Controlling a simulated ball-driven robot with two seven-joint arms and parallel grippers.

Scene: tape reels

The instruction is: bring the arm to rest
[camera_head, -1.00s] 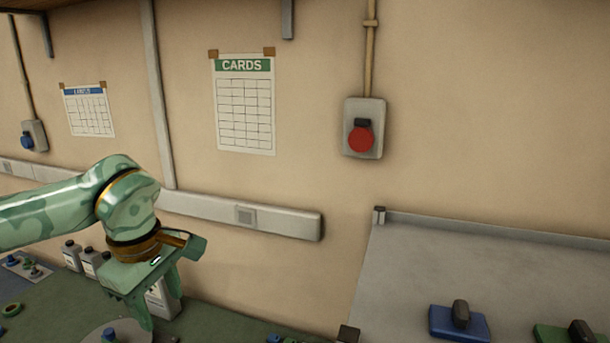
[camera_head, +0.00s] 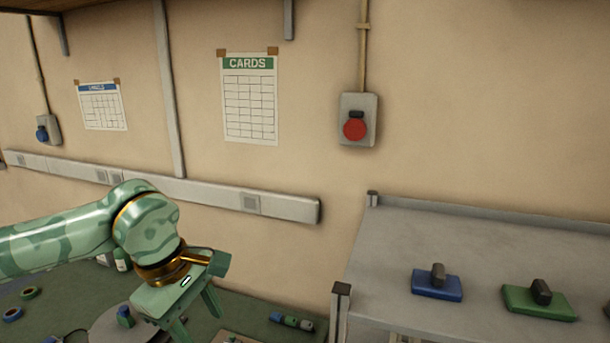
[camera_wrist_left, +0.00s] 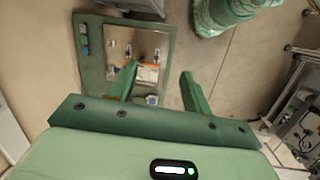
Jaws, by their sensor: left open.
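My left arm comes in from the left in the head view, green with gold bands. Its left gripper (camera_head: 195,318) points down over the green bench (camera_head: 250,305), at the lower middle left. In the left wrist view the two green fingers of the left gripper (camera_wrist_left: 157,82) stand well apart with nothing between them. Beyond them lies a green surface with a pale panel and small items, too small to tell apart. My right gripper is in neither view.
A grey shelf (camera_head: 400,250) at the right holds a blue block (camera_head: 437,287) and a green block (camera_head: 540,302), each with a dark handle. A post (camera_head: 340,300) stands at its front corner. Tape reels (camera_head: 30,294) and several small cylinders (camera_head: 291,321) lie on the bench.

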